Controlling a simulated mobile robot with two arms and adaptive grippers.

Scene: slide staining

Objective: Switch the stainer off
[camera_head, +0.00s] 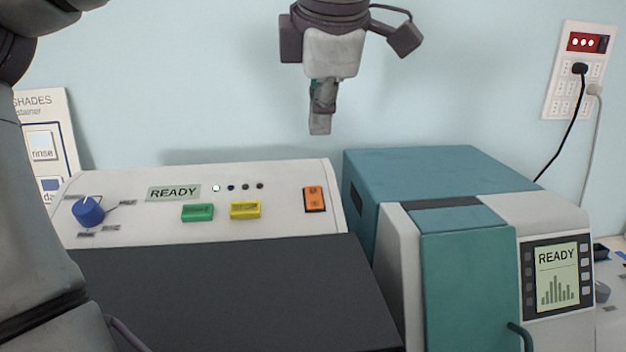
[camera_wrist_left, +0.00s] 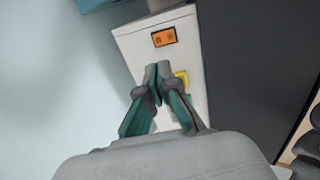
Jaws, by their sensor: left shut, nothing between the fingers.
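The stainer (camera_head: 290,205) is a white panel over a dark grey front, left of centre in the head view. My left gripper (camera_head: 319,130) is shut and empty, pointing down above the panel's right end, apart from the switch. In the left wrist view its fingertips (camera_wrist_left: 157,66) appear just below the switch. My right gripper is not in view.
A green button (camera_head: 197,213), a yellow button (camera_head: 245,210) and a blue knob (camera_head: 88,211) share the panel. A teal and white machine (camera_head: 470,265) with its own READY screen stands close on the right. A wall socket panel (camera_head: 580,70) has cables plugged in.

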